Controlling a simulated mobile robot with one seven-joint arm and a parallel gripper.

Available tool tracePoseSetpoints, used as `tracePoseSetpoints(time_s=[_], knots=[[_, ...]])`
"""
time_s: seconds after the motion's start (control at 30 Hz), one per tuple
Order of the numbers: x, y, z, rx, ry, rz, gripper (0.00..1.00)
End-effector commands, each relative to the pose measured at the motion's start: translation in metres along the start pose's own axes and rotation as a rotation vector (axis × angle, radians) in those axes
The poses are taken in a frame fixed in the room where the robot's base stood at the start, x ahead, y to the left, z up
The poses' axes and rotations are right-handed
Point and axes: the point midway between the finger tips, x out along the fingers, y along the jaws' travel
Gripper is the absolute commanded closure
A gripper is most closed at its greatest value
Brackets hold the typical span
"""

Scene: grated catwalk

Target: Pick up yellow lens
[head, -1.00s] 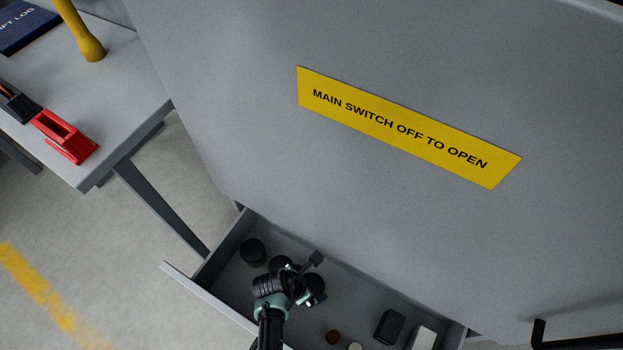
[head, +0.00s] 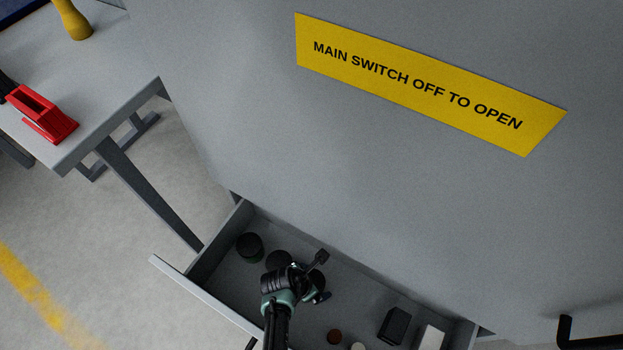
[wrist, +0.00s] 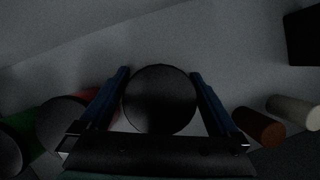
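No yellow lens shows its colour clearly. In the wrist view a round dark cap (wrist: 159,99), seen end-on, sits between the fingers; its side is hidden, so I cannot tell whether it is the yellow lens. My gripper (wrist: 160,75) is open, with one blue finger on each side of the cap. I cannot tell whether they touch it. In the head view my gripper (head: 318,277) is down over the open grey drawer (head: 205,298). Left of the fingers stand a dark-topped red cylinder (wrist: 100,95) and a dark-topped green cylinder (wrist: 22,122).
A brown cylinder (wrist: 259,128), a cream cylinder (wrist: 293,112) and a black block (head: 394,325) lie right of the fingers. A pale block (head: 431,338) is beyond. The cabinet face (head: 400,190) rises behind the drawer. A table (head: 95,90) holds a red object (head: 45,115).

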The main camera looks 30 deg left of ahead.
Motion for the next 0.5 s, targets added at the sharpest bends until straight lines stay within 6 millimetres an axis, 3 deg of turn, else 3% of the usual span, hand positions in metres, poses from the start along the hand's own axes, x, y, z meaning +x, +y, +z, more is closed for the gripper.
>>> tracePoseSetpoints(time_s=[0.07,0.33,0.5], knots=[[-0.0002,-0.0001,0.0,0.0,0.0,0.0,0.2],[-0.0002,-0.0001,-0.0001,0.0,0.0,0.0,0.68],[-0.0003,0.0,0.0,0.0,0.0,0.0,0.7]])
